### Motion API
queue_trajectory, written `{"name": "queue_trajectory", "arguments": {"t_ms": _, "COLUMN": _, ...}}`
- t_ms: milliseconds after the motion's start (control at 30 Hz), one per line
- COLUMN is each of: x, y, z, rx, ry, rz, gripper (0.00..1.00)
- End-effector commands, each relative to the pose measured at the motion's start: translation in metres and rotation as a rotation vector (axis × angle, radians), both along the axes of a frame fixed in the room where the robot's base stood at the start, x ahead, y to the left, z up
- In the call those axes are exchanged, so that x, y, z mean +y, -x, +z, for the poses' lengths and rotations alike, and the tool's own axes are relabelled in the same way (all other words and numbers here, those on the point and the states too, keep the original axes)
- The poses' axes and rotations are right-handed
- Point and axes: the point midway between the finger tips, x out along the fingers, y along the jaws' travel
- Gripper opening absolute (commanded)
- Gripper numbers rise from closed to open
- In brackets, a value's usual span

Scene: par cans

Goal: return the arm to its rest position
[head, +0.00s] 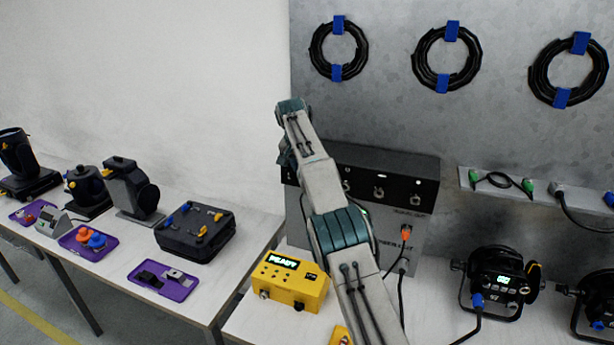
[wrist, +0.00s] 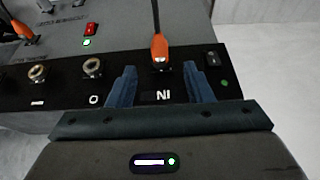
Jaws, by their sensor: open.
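My arm (head: 340,225) rises from the bottom of the head view, and its raised bend (head: 292,106) stands in front of the grey equipment box (head: 425,170). My gripper is hidden or not clearly seen in the head view. In the wrist view my gripper (wrist: 160,80) is open, with its two blue fingers apart over a black panel (wrist: 110,95) marked IN. An orange plug (wrist: 160,47) with a black cable sits at the panel just beyond the fingertips, in line with the gap. No contact with the fingers shows.
A yellow box (head: 290,282) with a lit display stands left of my arm. Lamps (head: 497,284) stand on the right. A table on the left holds a black case (head: 195,231) and purple trays (head: 163,280). A shelf (head: 540,190) and coiled cables (head: 338,48) are on the back panel.

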Motion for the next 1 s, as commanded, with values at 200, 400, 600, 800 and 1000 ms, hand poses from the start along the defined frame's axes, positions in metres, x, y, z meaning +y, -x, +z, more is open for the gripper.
{"name": "queue_trajectory", "arguments": {"t_ms": 200, "x": -0.002, "y": 0.008, "z": 0.02, "rx": 0.002, "ry": -0.003, "rz": -0.001, "gripper": 0.46}}
{"name": "queue_trajectory", "arguments": {"t_ms": 400, "x": -0.038, "y": 0.024, "z": 0.045, "rx": 0.016, "ry": -0.018, "rz": 0.0, "gripper": 0.46}}
{"name": "queue_trajectory", "arguments": {"t_ms": 600, "x": -0.082, "y": 0.062, "z": 0.072, "rx": 0.036, "ry": -0.042, "rz": 0.023, "gripper": 0.46}}
{"name": "queue_trajectory", "arguments": {"t_ms": 800, "x": -0.118, "y": 0.114, "z": 0.086, "rx": 0.05, "ry": -0.062, "rz": 0.059, "gripper": 0.46}}
{"name": "queue_trajectory", "arguments": {"t_ms": 1000, "x": -0.145, "y": 0.179, "z": 0.088, "rx": 0.061, "ry": -0.075, "rz": 0.105, "gripper": 0.46}}
